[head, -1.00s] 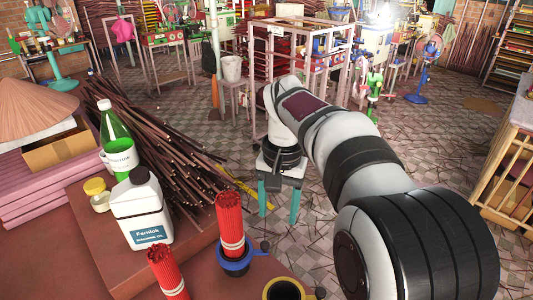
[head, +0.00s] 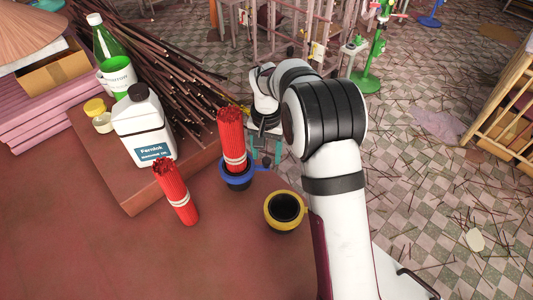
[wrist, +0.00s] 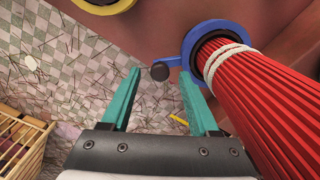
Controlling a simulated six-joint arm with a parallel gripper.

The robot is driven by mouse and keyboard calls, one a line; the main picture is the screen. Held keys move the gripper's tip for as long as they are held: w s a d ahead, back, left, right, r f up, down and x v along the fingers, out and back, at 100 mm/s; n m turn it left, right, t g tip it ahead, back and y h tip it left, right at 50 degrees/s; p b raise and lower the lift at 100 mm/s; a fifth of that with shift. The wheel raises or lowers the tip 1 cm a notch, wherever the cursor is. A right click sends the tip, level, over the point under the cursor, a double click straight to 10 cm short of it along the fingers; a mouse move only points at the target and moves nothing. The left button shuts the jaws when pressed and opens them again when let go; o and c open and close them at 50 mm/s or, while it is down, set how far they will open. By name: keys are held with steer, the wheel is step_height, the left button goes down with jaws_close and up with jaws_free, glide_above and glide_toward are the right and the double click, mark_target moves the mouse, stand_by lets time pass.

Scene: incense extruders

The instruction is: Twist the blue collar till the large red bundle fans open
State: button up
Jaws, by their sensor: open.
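The large red bundle (head: 232,138), tied with pale string, stands upright and closed in the blue collar (head: 238,181). In the wrist view the bundle (wrist: 268,105) fills the right side, and the blue collar (wrist: 190,48) rings its far end. In the head view my gripper (head: 266,147) is just behind the collar, partly hidden.
A smaller red bundle (head: 176,192) leans to the left of the blue collar. An empty yellow collar (head: 284,212) is on the right, close to my arm. A white bottle (head: 143,127), a green bottle (head: 108,48) and dark sticks (head: 185,70) are at the back left.

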steer(key=shift+f, duration=0.45)
jaws_close()
steer(key=shift+r, duration=0.1)
stand_by(1.0)
